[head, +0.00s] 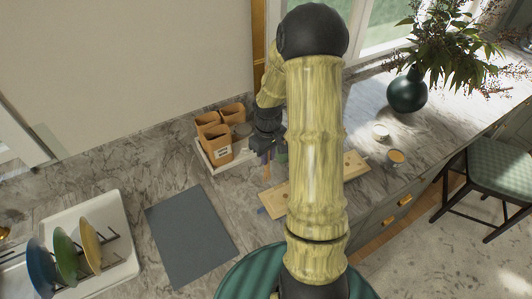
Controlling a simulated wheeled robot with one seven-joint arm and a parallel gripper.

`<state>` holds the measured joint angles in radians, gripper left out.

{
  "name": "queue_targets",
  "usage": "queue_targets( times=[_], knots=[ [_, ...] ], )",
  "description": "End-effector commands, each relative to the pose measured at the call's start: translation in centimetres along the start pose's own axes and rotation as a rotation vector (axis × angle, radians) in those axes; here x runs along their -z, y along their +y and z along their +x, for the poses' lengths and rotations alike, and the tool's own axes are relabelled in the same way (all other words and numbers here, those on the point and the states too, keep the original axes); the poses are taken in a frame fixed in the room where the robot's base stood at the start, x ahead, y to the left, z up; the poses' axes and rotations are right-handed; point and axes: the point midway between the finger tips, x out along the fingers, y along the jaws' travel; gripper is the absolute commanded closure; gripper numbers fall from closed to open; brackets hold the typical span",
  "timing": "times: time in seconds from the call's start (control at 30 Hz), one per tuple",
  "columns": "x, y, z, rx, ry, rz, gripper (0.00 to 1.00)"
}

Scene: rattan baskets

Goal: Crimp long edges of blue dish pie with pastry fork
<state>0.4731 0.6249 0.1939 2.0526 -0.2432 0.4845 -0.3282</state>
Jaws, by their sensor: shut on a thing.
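My gripper (264,154) is small in the head view, over the counter beside the white tray. It is shut on a slender tan-brown tool, apparently the pastry fork (267,172), which points down. A pale, flat rectangular pie (274,202) lies just below it in the picture, with a bit of blue at its left end, so it looks like the blue dish pie. My arm hides its right part. Another pale rectangular piece (354,165) shows right of my arm; I cannot tell whether it is a separate pie. Fork tines and any contact are too small to tell.
A white tray (212,168) holds several tan containers (217,148). A grey mat (190,233) lies at left of centre, its surface clear. A white rack (116,268) holds several plates. Two small jars (396,157) and a green vase (407,91) stand at right.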

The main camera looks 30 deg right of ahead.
Motion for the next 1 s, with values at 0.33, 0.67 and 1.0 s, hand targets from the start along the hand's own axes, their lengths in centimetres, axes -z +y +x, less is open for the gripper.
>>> queue_targets(
  times=[0.33,0.67,1.0],
  knots=[
    [0.0,0.0,1.1,0.0,0.0,-0.001,1.0],
    [0.0,0.0,4.3,0.0,0.0,0.0,1.0],
    [0.0,-0.1,6.1,0.0,0.0,0.0,1.0]
  ],
)
